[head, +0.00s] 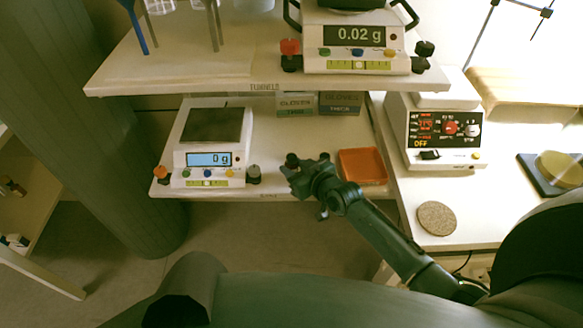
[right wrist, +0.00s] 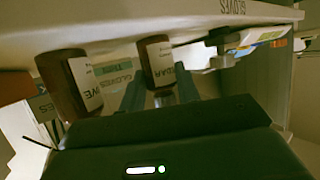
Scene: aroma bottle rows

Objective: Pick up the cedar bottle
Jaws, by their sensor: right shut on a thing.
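The cedar bottle (right wrist: 155,62) is brown with a white label ending in "DAR". In the head view my right gripper (head: 297,172) is at the front edge of the lower shelf, between a scale and an orange tray; the bottle cannot be made out clearly there. A second brown bottle (right wrist: 68,82), label ending in "OVE", stands left of the cedar bottle in the right wrist view. My left gripper is not in view.
The lower shelf (head: 276,150) holds a scale (head: 210,145) reading 0 g, an orange tray (head: 362,167) and glove boxes (head: 296,103) behind. The upper shelf (head: 190,65) overhangs it closely. A hotplate (head: 440,130) and cork disc (head: 437,218) are on the right counter.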

